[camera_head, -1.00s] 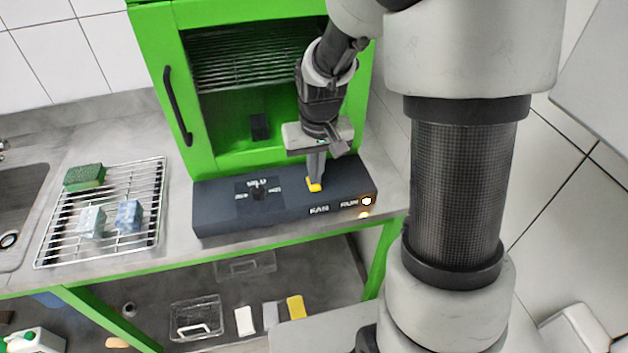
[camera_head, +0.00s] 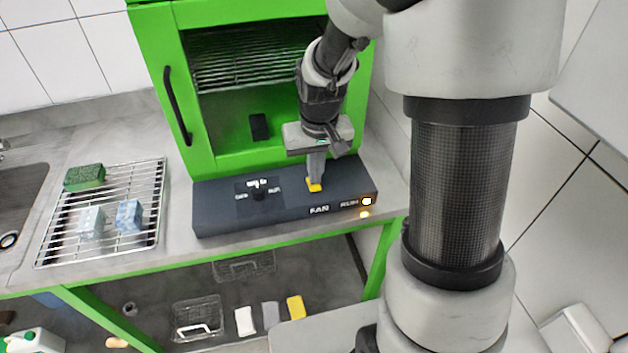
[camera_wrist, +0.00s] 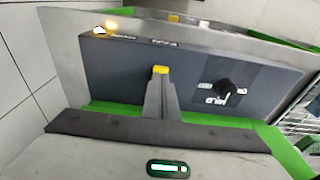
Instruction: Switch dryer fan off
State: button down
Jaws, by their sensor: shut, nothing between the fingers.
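The green dryer (camera_head: 200,110) stands on the bench with a dark control box (camera_head: 222,212) in front of it. A yellow fan switch (camera_head: 314,186) sits on the box top above the FAN label. My gripper (camera_head: 315,180) is shut and empty, its fingertips at the yellow switch, touching or almost touching it. In the wrist view the shut fingers (camera_wrist: 160,82) reach up to the switch (camera_wrist: 160,70) and hide part of it. An orange RUN lamp (camera_head: 366,202) is lit at the box's right end, with an orange glow below it.
A black knob (camera_head: 258,193) is on the box, left of the switch; it also shows in the wrist view (camera_wrist: 226,88). A wire rack (camera_head: 150,190) with sponges is at the left beside a sink (camera_head: 18,210). A shelf below holds baskets and sponges.

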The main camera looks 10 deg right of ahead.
jog(key=shift+f+b, duration=0.55)
jog(key=shift+f, duration=0.2)
dwell(0.5)
jog(key=shift+r, duration=0.15)
notch_tip(320, 180, up, 7)
jog(key=p, duration=0.5)
dwell(0.6)
jog(key=s+r+t+p, duration=0.3)
jog(key=s+r+p, duration=0.1)
jog(key=s+r, duration=1.4)
notch_tip(320, 180, up, 3)
jog(key=shift+f+t, duration=0.1)
jog(key=shift+t, duration=0.3)
jog(key=shift+s, duration=0.1)
